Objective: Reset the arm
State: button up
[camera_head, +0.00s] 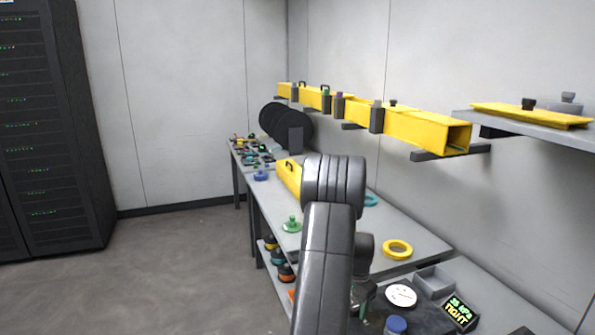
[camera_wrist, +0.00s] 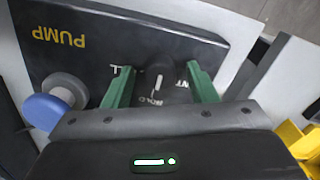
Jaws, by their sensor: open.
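My arm (camera_head: 325,245) rises through the middle of the head view and bends down over the bench.
A blue-capped knob (camera_wrist: 45,112) is left of the fingers. A white gauge (camera_head: 401,295) and a display reading "TIGHT" (camera_head: 460,311) are at the lower right. A yellow ring (camera_head: 397,249) lies on the bench. A yellow duct (camera_head: 425,130) runs along the wall. The floor at left is clear.

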jog(key=shift+r+m, duration=0.1)
jog(key=shift+m, duration=0.3)
jog(key=shift+r+b, duration=0.4)
jog(key=shift+r, duration=3.15)
